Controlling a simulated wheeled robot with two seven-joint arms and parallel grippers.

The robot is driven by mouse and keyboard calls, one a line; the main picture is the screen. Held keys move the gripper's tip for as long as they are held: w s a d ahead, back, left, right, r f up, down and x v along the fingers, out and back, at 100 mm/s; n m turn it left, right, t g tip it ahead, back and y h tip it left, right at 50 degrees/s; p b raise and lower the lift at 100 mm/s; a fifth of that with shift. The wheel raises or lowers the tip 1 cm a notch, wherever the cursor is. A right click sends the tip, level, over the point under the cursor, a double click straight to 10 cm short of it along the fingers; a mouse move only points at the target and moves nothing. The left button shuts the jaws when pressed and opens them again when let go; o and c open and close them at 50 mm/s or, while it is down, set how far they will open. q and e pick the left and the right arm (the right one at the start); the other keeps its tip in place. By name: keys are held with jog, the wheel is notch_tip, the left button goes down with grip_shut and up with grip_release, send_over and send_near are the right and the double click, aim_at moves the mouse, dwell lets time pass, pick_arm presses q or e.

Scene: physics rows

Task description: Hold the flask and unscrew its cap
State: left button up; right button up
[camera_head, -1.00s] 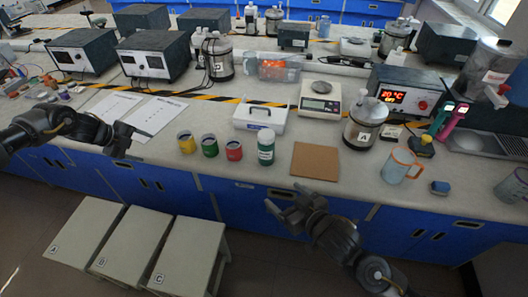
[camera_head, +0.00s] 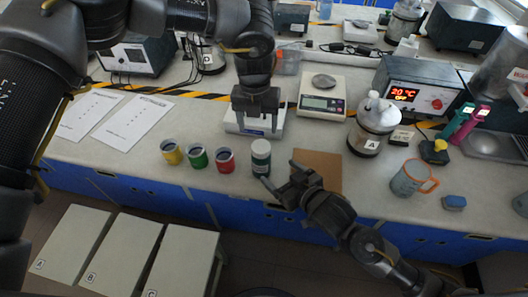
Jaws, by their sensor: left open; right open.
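My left gripper (camera_head: 256,125) is open, fingers pointing down, above and behind the flask and in front of the white box. It appears empty and apart from the cap. My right gripper (camera_head: 280,174) is open at the flask's lower right, its fingers pointing toward the flask. One fingertip is very close to the flask's base; I cannot tell whether it touches.
Yellow (camera_head: 171,154), green (camera_head: 197,158) and red (camera_head: 225,161) cans stand left of the flask. A brown board (camera_head: 325,168) lies to its right. The white box (camera_head: 233,121), a scale (camera_head: 320,103) and a steel vessel (camera_head: 369,135) stand behind. A mug (camera_head: 408,180) is further right.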

aim_at(266, 161)
pick_arm(q)
jog(key=shift+s+d, duration=0.15)
jog(key=shift+d, duration=0.1)
jog(key=shift+s+r, duration=0.15)
jog(key=shift+s, duration=0.1)
jog(key=shift+d, duration=0.2)
pick_arm(e)
jog(key=x, duration=1.1)
jog(key=shift+r, duration=0.2)
pick_arm(q)
jog(key=shift+a, duration=0.1)
